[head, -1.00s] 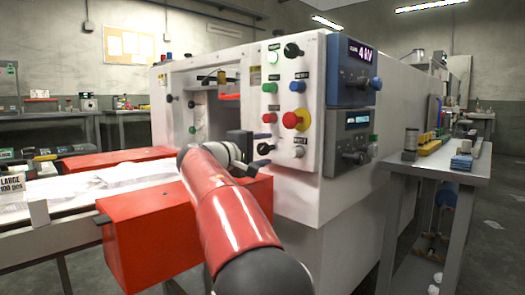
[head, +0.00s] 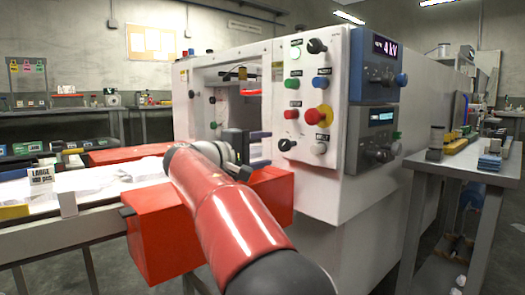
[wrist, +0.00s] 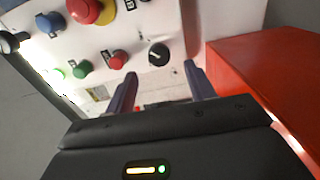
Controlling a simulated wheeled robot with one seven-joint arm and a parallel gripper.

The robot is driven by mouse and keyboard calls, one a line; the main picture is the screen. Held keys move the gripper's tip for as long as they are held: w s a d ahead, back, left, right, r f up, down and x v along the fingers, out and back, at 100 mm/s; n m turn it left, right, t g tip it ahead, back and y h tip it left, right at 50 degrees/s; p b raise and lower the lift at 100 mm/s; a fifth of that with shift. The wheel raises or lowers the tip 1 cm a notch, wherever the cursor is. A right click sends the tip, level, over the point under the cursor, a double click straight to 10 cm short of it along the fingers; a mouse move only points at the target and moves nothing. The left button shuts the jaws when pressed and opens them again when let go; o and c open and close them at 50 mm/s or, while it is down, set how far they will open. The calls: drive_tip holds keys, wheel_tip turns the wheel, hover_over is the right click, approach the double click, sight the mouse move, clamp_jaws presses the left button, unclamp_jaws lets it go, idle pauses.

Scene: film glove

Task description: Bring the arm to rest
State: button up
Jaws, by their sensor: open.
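My red arm reaches forward from the bottom of the head view toward the white machine (head: 345,205). My gripper (head: 245,145) is at the arm's far end, in front of the machine's opening and left of its control panel, partly hidden by my wrist. In the wrist view my gripper (wrist: 160,85) shows two dark fingers spread apart with nothing between them. The control panel (wrist: 130,30) with its buttons and knobs lies beyond the fingertips. I cannot tell the exact gap to it.
A red box (head: 160,240) stands close below and left of my arm. A conveyor (head: 90,200) with white gloves runs at left. A side table (head: 470,165) with small items stands at right. A red emergency button (head: 318,115) sits on the panel.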

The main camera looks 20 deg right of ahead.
drive_tip(key=s+d+f+y, duration=0.2)
drive_tip(key=s+f+y, duration=0.6)
drive_tip(key=s+f, duration=0.5)
drive_tip(key=s+a+f+m+y, duration=0.2)
drive_tip(key=s+a+f+y, duration=0.3)
drive_tip(key=s+f, duration=0.45)
drive_tip(key=s+a+f+m+y, duration=0.2)
drive_tip(key=s+a+f+y, duration=0.2)
drive_tip(key=s+a+f, duration=0.5)
wheel_tip(320, 180, up, 13)
drive_tip(key=s+d+p, duration=0.1)
drive_tip(key=p, duration=1.1)
drive_tip(key=shift+s+d+g, duration=0.15)
drive_tip(key=shift+g, duration=0.15)
